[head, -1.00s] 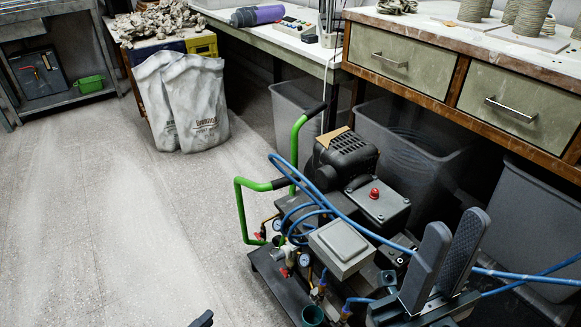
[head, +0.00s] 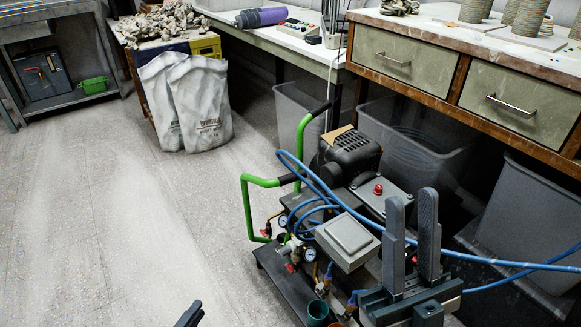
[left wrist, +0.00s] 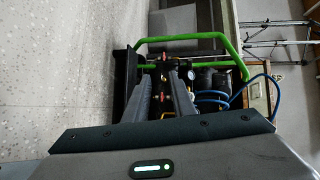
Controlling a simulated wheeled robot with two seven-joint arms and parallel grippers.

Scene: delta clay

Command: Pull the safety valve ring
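The compressor (head: 355,155) stands on a dark base, with a green tube handle, blue hoses, round gauges (head: 310,254) and red knobs (head: 292,268). I cannot make out the safety valve ring among the small fittings. My right gripper (head: 411,200) is open and empty, fingers upright, in front of the compressor's right side in the head view. Only a dark tip of my left gripper (head: 188,315) shows at the bottom edge, left of the compressor. In the left wrist view my left gripper (left wrist: 168,85) has its fingers apart, pointing toward the gauges and red parts.
A wooden bench with drawers (head: 515,105) stands behind and right of the compressor, with grey bins (head: 300,120) below. White sacks (head: 200,105) stand at the back left. The floor (head: 130,230) to the left is clear.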

